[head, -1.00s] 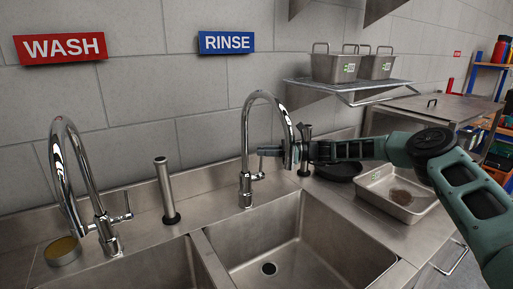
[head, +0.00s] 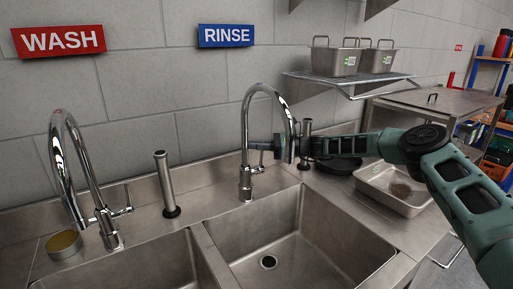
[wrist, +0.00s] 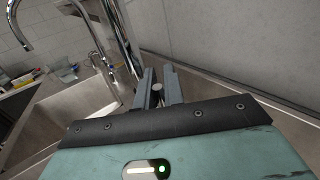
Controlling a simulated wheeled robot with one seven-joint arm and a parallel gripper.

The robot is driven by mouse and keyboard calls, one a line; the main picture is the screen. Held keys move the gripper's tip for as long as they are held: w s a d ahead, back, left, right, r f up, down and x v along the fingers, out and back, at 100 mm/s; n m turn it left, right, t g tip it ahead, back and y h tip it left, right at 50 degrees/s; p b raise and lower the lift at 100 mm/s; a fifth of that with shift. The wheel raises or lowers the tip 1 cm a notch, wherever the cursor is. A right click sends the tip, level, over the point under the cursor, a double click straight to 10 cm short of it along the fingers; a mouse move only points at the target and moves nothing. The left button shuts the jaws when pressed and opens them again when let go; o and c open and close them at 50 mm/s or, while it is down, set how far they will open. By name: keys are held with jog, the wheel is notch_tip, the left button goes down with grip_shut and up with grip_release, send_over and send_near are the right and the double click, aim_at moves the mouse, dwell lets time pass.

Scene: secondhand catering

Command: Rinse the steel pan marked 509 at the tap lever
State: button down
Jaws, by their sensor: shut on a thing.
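The rinse tap (head: 246,182) stands behind the right-hand basin, under the blue RINSE sign. My gripper (head: 260,146) is at its side lever (head: 260,163), behind the curved spout. In the wrist view my gripper (wrist: 160,87) has its fingers closed around the lever's round end (wrist: 157,88). A shallow steel pan (head: 416,205) with a brown patch inside sits on the drainboard at right, apart from my gripper. No number is readable on it.
The right basin (head: 300,235) is empty, and no water shows. The wash tap (head: 105,225) and an upright metal tube (head: 165,185) stand to the left. A dark round dish (head: 338,167) lies behind my arm. The wire shelf (head: 350,83) overhangs the drainboard.

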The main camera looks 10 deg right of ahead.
jog(key=shift+s+d+n+y+b, duration=0.1)
jog(key=shift+s+n+y+b, duration=0.2)
jog(key=shift+s+n, duration=0.1)
jog(key=c, duration=1.8)
grip_release()
jog(key=b+v, duration=0.4)
jog(key=v, duration=1.3)
jog(key=shift+d, duration=0.25)
